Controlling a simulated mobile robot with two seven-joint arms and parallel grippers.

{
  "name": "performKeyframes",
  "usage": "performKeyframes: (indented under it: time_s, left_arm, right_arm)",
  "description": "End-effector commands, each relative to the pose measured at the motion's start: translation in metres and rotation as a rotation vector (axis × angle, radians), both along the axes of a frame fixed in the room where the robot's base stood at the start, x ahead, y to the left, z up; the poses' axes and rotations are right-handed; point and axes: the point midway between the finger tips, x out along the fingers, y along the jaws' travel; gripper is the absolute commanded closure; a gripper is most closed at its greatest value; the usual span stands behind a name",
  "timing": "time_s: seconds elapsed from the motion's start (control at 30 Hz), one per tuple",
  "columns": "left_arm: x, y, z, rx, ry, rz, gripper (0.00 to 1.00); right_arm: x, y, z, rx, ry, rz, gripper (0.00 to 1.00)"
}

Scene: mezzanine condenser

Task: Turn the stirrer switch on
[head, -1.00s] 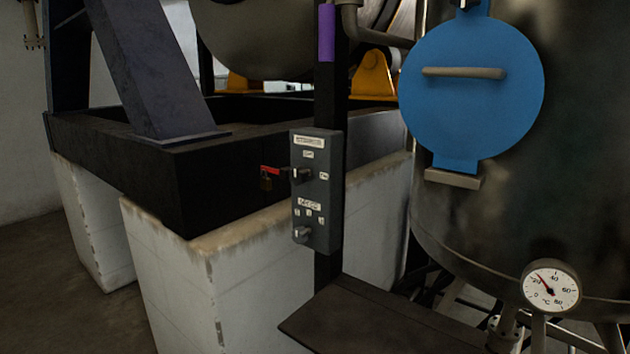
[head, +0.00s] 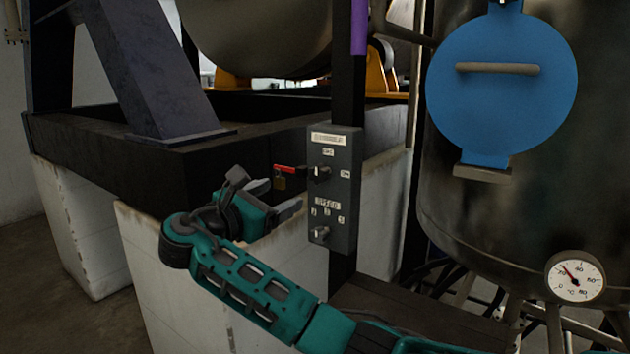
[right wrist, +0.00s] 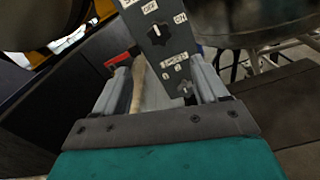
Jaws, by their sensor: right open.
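A grey control box (head: 334,205) is mounted on a dark post. Its upper knob (head: 320,173) has OFF and ON labels; the plate above it is too blurred to read. The lower knob (head: 319,233) sits under a SPEED label. In the right wrist view the upper knob (right wrist: 158,33) lies beyond the fingertips, and the lower knob (right wrist: 185,87) shows between the fingers. My left gripper is out of view.
A large dark tank with a blue round hatch (head: 502,82) and a dial gauge (head: 575,277) stands on the right. A white plinth (head: 150,265) carrying a black frame (head: 220,170) is behind my arm. A dark ledge (head: 400,312) lies below the box.

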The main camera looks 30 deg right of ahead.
Motion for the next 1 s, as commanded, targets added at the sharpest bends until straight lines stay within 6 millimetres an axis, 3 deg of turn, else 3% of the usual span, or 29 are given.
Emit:
performKeyframes:
  time_s: [0.17,0.6,0.8,1.0]
  left_arm:
    - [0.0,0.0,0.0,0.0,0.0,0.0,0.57]
    - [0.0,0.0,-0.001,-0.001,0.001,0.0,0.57]
    - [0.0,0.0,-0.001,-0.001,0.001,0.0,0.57]
    - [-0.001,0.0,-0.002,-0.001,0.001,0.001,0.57]
  right_arm:
    - [0.005,-0.017,0.005,-0.011,0.003,-0.015,0.27]
    - [0.038,-0.097,0.004,-0.007,0.004,-0.013,0.27]
    - [0.046,-0.116,0.004,-0.007,0.003,-0.011,0.27]
    - [0.048,-0.119,0.003,-0.005,0.003,-0.009,0.27]
